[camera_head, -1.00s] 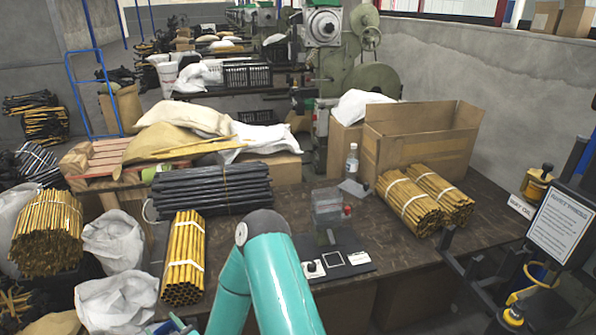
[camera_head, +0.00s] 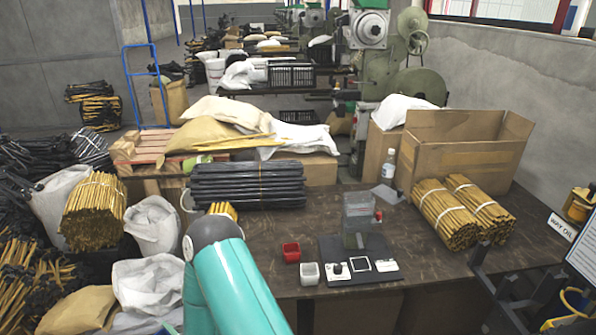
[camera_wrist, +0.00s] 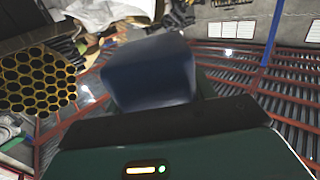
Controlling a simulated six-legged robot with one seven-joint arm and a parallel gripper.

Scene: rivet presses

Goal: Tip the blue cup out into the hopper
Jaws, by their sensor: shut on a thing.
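The blue cup (camera_wrist: 150,75) fills the middle of the wrist view, dark blue and tilted. My gripper (camera_wrist: 155,105) is shut on it; its dark green body fills the bottom of that view, and the fingertips are mostly hidden. The cup's contents cannot be seen. In the head view my teal arm hides the gripper and the blue cup. The hopper, a clear grey box (camera_head: 358,210), stands on a black base plate (camera_head: 345,250) on the table, to the right of my arm.
A red cup (camera_head: 291,252) and a white cup (camera_head: 310,273) stand on the table (camera_head: 440,265) left of the base plate. A bottle (camera_head: 388,165), a cardboard box (camera_head: 465,150) and tied yellow bundles (camera_head: 445,215) are to the right. A black bundle (camera_head: 248,185) lies behind my arm.

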